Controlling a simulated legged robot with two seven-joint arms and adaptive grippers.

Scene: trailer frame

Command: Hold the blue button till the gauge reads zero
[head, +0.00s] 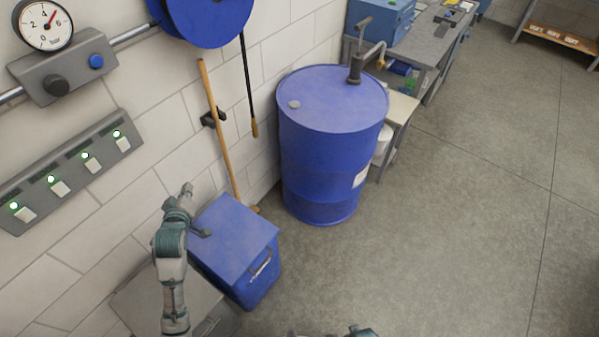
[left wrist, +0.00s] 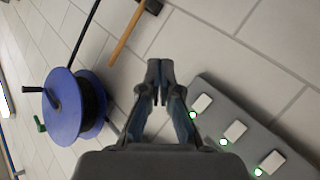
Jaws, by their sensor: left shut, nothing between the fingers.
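The blue button (head: 96,61) sits on the right part of a grey wall box at the upper left of the head view. The round white gauge (head: 43,25) stands above that box, and its red needle points up and right, roughly between 4 and 6. My left gripper (head: 187,190) is shut and empty, below and to the right of the button and clear of it. In the left wrist view its fingertips (left wrist: 160,80) are together, with nothing between them. The button and gauge do not show in the left wrist view.
A grey strip with several white switches and green lamps (head: 90,163) is on the wall, also in the left wrist view (left wrist: 235,132). A blue hose reel (head: 205,18), a wooden handle (head: 218,125), a blue box (head: 233,240) and a blue drum (head: 332,150) stand to the right.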

